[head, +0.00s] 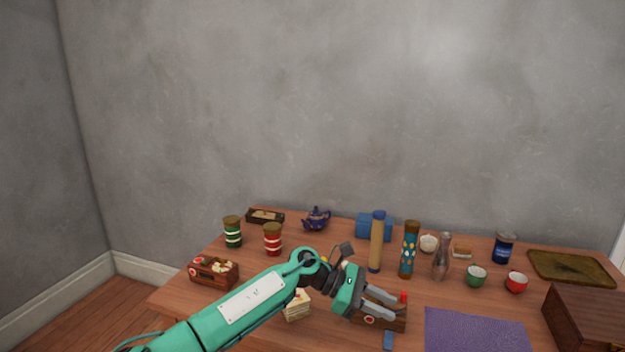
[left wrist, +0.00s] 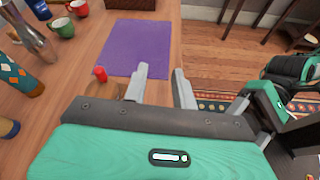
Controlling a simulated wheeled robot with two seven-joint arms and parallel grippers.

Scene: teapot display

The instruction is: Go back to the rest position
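My left gripper (head: 392,306) reaches in over the front part of the wooden table. Its two grey fingers are apart with nothing between them, as the left wrist view (left wrist: 162,84) also shows. Below and behind it in the head view is a wooden box (head: 398,323) with a red-topped item (head: 403,298); the arm hides part of the box. In the left wrist view, teal and grey parts of my other arm (left wrist: 266,105) show at the right edge, off the table.
A purple mat (head: 475,332) lies right of the gripper, with a dark wooden chest (head: 585,318) beyond. Tall cylinders (head: 377,245), a blue teapot (head: 316,219), cups (head: 477,276) and jars (head: 272,240) stand behind. A card stack (head: 296,306) is beside my forearm.

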